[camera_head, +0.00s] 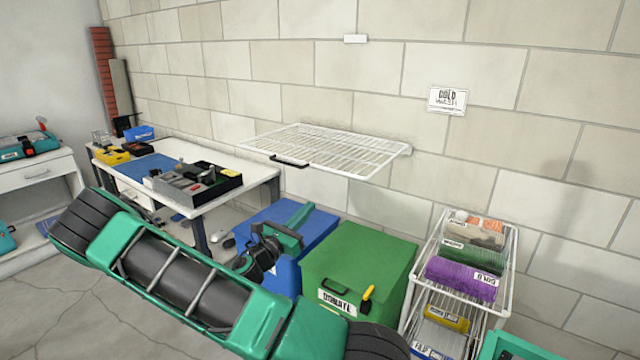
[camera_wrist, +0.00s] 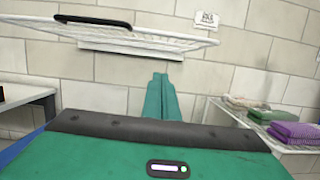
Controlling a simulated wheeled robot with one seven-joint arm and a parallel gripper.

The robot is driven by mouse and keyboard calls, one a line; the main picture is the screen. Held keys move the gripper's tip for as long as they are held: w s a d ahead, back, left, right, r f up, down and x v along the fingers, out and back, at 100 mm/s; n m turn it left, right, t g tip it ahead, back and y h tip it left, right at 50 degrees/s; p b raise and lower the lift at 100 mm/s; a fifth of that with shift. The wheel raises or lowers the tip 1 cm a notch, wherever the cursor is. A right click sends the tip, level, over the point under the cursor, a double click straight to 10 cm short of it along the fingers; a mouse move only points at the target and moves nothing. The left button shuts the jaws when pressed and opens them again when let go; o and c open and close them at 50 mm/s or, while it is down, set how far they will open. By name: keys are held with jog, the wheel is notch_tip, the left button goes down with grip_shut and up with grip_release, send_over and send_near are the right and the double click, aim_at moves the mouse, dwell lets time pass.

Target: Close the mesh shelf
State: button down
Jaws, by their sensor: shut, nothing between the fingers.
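The white wire mesh shelf (camera_head: 335,150) sticks out roughly level from the block wall, above the blue and green boxes. A black handle (camera_head: 289,161) is on its front edge, left of the middle. In the wrist view the shelf (camera_wrist: 165,40) spans the upper left, seen nearly edge-on, with its handle (camera_wrist: 92,21) near the top. My gripper (camera_head: 303,212) is below the shelf and points toward the wall, apart from it. Its teal fingers (camera_wrist: 161,80) are together and empty, below and right of the handle in the wrist view.
A blue box (camera_head: 320,222) and a green box (camera_head: 360,255) stand below the shelf. A wire rack (camera_head: 511,265) with folded cloths is on the right. A white workbench (camera_head: 262,172) with tools is on the left. A small white block (camera_head: 355,39) is on the wall above.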

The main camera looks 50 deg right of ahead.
jog(key=w+d+r, duration=0.1)
jog(key=d+r, duration=0.5)
jog(key=d, duration=0.3)
jog(key=shift+d+r, duration=0.2)
jog(key=shift+d, duration=0.05)
jog(key=shift+d, duration=0.1)
jog(key=shift+r, duration=0.15)
